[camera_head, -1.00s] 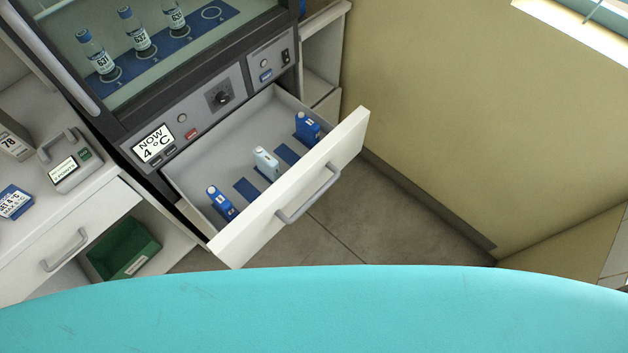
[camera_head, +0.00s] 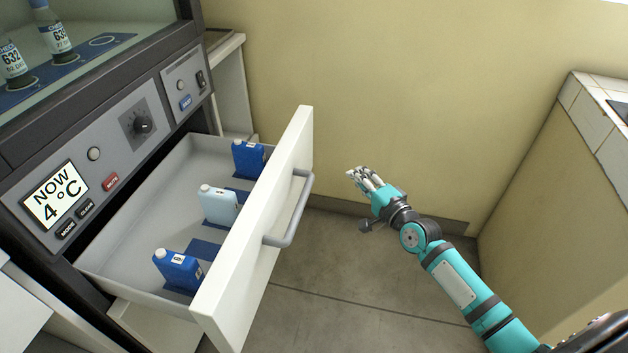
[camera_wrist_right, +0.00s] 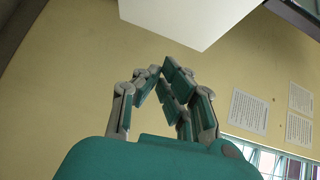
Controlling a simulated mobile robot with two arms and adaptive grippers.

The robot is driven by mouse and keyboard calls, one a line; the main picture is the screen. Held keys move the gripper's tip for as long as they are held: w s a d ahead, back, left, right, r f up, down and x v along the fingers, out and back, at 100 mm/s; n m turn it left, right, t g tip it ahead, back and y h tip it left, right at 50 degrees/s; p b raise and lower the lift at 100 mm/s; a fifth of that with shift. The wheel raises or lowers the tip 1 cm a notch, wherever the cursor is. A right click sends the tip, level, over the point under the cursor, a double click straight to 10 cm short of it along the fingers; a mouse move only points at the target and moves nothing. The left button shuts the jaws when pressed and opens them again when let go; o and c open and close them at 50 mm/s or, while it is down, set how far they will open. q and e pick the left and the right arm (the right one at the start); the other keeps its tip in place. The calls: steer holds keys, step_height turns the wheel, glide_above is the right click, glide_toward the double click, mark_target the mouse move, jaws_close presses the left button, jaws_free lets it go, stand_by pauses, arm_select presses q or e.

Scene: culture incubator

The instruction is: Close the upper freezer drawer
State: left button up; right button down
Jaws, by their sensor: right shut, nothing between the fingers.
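The drawer (camera_head: 262,240) under the display panel is pulled well out, with a white front and a grey bar handle (camera_head: 290,222). Inside it stand two blue bottles (camera_head: 178,270) and a pale bottle (camera_head: 219,205) in a row. My right gripper (camera_head: 358,173) is to the right of the drawer front, apart from it, with its fingers together and empty. The right wrist view shows the gripper's fingertips (camera_wrist_right: 160,72) close together, with a white panel above that I cannot identify for sure. My left gripper is out of view.
The cabinet's control panel (camera_head: 115,150) reads NOW 4 °C, with a glass compartment above holding bottles. A yellow wall (camera_head: 400,90) stands behind. A tiled counter (camera_head: 600,130) is at the right. The floor (camera_head: 345,260) between drawer and arm is clear.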

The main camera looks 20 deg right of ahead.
steer(key=r, duration=0.1)
steer(key=b, duration=0.1)
glide_toward(310, 138)
steer(key=s+d, duration=0.2)
steer(key=d, duration=0.1)
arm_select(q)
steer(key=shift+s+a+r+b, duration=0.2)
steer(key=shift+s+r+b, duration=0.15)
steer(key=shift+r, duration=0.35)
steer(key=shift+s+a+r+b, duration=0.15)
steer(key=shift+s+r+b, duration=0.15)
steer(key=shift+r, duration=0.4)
arm_select(e)
steer(key=shift+m, duration=0.3)
steer(key=shift+w+a+f, duration=0.1)
steer(key=shift+w+a, duration=0.55)
steer(key=shift+w, duration=0.45)
steer(key=shift+w+a, duration=0.65)
steer(key=shift+w, duration=0.5)
steer(key=shift+w+a+f, duration=0.1)
steer(key=shift+w+a, duration=0.55)
steer(key=shift+w, duration=0.45)
